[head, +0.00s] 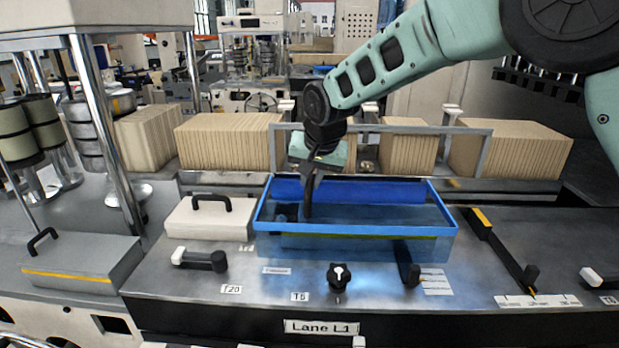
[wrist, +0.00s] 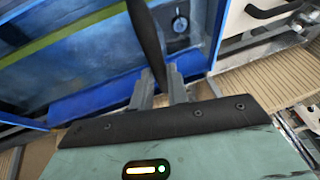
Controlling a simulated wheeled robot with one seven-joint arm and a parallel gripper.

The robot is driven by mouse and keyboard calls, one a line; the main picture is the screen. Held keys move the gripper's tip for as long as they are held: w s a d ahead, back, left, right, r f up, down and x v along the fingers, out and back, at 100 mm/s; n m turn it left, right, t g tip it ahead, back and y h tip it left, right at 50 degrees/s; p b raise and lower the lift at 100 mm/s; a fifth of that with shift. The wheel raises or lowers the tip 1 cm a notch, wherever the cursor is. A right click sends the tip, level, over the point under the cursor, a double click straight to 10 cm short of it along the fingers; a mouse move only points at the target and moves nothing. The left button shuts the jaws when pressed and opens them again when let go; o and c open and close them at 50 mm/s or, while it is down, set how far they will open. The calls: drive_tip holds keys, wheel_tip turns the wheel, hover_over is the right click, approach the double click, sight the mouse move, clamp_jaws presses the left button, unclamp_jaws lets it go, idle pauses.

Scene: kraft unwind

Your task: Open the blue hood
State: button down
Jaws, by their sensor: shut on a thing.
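The blue hood (head: 345,245) is a see-through box with a bright blue rim, standing on the grey metal bench in the middle of the head view. Its blue wall and panel fill the upper left of the wrist view (wrist: 75,55). My gripper (head: 309,188) reaches down over the left part of the hood from behind. In the wrist view my gripper (wrist: 161,88) is shut on a dark bar-shaped handle (wrist: 147,38) that runs up between the fingers. The handle's fixing to the hood cannot be made out.
A pale lidded box with a black handle (head: 211,218) stands just left of the hood. A black knob (head: 339,276) and levers (head: 205,260) sit along the front. Stacks of brown board (head: 228,146) and a grey rail frame (head: 480,150) stand behind.

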drive_tip(key=s+d+b, duration=0.1)
drive_tip(key=d+b, duration=0.5)
drive_tip(key=d, duration=3.1)
drive_tip(key=shift+s+d, duration=0.15)
drive_tip(key=shift+d, duration=0.25)
drive_tip(key=c, duration=1.4)
unclamp_jaws()
drive_tip(key=shift+o, duration=0.2)
drive_tip(key=shift+r, duration=0.15)
drive_tip(key=b+v, duration=0.2)
drive_tip(key=v, duration=1.5)
drive_tip(key=shift+b, duration=0.35)
